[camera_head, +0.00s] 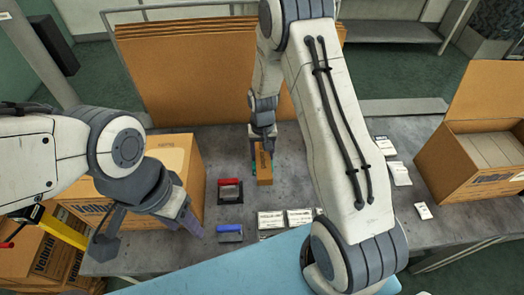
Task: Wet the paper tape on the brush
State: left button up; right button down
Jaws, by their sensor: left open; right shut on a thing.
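My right gripper (263,148) is shut on a small brown block-like thing (265,170), upright just in front of the tall cardboard at the back of the table; it may be the paper tape, but I cannot tell. My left gripper (188,225) is open and empty, pointing down in front of the left carton. Right of it on the table are a red-topped dark thing (230,191) and a blue-topped thing (230,232). I cannot tell which thing is the brush, or whether the held thing touches the table.
Folded cardboard sheets (190,80) stand at the back. White labelled packets (270,219) lie at the front middle, more (399,173) at the right. My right arm hides the table's middle right.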

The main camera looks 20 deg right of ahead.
jog(key=shift+s+a+f, duration=0.1)
jog(key=shift+s+a, duration=0.1)
jog(key=shift+s, duration=0.45)
jog(key=shift+s+a, duration=0.15)
jog(key=shift+s, duration=0.45)
jog(key=shift+w, duration=0.15)
jog(key=shift+w+d, duration=0.25)
jog(key=shift+w, duration=0.55)
jog(key=shift+w+d, duration=0.2)
jog(key=shift+w, duration=0.55)
jog(key=shift+w+d, duration=0.25)
jog(key=shift+w, duration=0.6)
jog(key=shift+w+d, duration=0.25)
jog(key=shift+w, duration=0.6)
